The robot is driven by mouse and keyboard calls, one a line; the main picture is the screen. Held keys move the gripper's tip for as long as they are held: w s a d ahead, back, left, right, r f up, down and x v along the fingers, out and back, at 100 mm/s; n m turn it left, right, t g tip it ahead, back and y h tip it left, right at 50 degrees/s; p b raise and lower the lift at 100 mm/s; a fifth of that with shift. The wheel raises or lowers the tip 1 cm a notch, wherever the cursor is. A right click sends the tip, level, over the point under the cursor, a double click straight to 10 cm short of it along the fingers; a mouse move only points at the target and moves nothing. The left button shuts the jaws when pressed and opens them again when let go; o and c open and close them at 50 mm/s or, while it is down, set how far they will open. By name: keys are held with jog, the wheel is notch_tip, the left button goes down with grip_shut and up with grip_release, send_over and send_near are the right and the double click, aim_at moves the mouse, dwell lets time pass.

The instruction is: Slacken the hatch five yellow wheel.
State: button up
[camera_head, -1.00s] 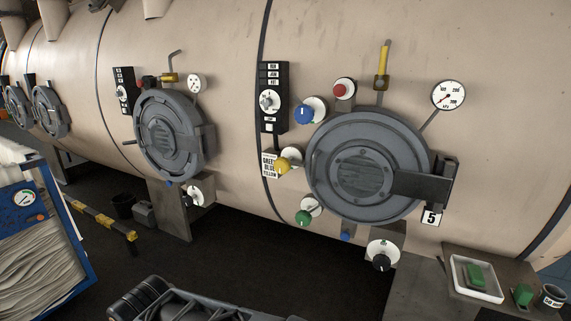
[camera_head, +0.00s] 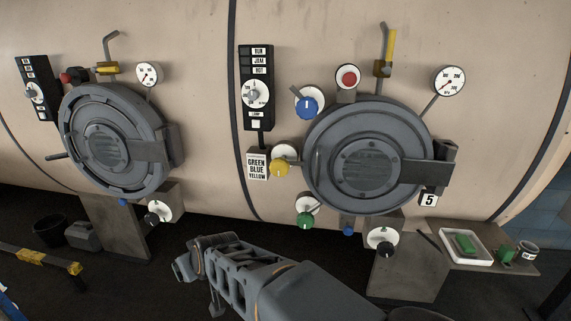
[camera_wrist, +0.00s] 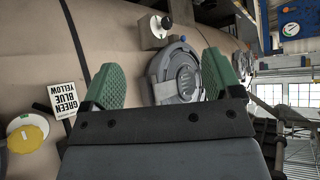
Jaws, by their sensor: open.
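The yellow wheel (camera_head: 280,168) sits on a white round plate at the left edge of the round grey hatch (camera_head: 352,172) marked 5. In the head view my arm reaches in from the bottom, below and left of the hatch; the fingers cannot be made out there.
Around the hatch are a blue wheel (camera_head: 308,103), a green wheel (camera_head: 305,219), a red button (camera_head: 348,77) and a black knob (camera_head: 385,248). A sign (camera_head: 257,167) hangs left of the yellow wheel. A shelf with a white tray (camera_head: 466,245) stands at lower right.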

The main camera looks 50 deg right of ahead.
jog(key=shift+o, duration=0.5)
jog(key=w+d, duration=0.1)
jog(key=w+d+r+t+h, duration=0.1)
jog(key=d, duration=0.1)
jog(key=d+r+m+t+h, duration=0.1)
jog(key=shift+w+d, duration=0.35)
jog(key=shift+w, duration=0.05)
jog(key=m+g+h+p, duration=0.15)
jog(key=m+h, duration=0.45)
jog(key=h, duration=0.6)
send_near(279, 171)
jog(key=shift+h, duration=0.3)
jog(key=p+x, duration=0.1)
jog(key=x, duration=0.3)
jog(key=p+x, duration=0.1)
jog(key=x, duration=0.2)
jog(key=p+x, duration=0.1)
jog(key=x, duration=0.3)
jog(key=shift+w+d+f, duration=0.2)
jog(key=shift+d+f, duration=0.05)
jog(key=shift+x, duration=0.8)
jog(key=shift+f+m, duration=0.1)
jog(key=shift+m, duration=0.2)
jog(key=c, duration=0.9)
